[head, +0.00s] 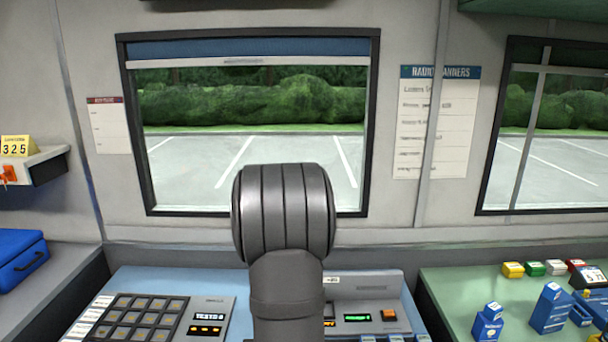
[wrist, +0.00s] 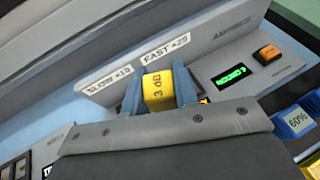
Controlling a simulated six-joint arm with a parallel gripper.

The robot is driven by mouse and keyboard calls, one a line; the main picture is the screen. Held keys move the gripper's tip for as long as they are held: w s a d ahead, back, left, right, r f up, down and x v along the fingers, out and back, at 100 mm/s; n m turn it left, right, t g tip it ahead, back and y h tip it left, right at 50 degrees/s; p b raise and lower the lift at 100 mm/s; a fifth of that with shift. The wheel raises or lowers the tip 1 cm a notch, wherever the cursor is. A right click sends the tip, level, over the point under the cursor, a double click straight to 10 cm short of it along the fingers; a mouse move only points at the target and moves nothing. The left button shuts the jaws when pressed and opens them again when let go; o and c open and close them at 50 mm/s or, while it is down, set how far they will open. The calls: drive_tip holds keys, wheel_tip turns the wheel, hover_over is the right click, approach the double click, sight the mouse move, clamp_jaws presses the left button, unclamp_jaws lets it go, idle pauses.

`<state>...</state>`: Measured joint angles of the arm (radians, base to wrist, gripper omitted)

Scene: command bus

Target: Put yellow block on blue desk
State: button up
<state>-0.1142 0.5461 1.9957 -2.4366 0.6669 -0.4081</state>
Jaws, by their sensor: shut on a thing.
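In the wrist view a yellow block (wrist: 157,91) marked "3 dB" sits between the two blue-grey fingers of my gripper (wrist: 158,90). My gripper is shut on it. In the head view my arm hides the gripper and the block. The blue desk (head: 150,279) is at the lower middle of the head view, with consoles on it and my arm in front of it.
A keypad console (head: 145,316) stands on the desk's left, and a console with a green display (head: 357,317) on its right. A green desk (head: 453,285) at right holds small coloured blocks, one yellow (head: 513,269), and several blue items. A blue case (head: 20,262) lies at left.

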drive_tip(key=shift+s+a, duration=0.3)
drive_tip(key=shift+a, duration=0.6)
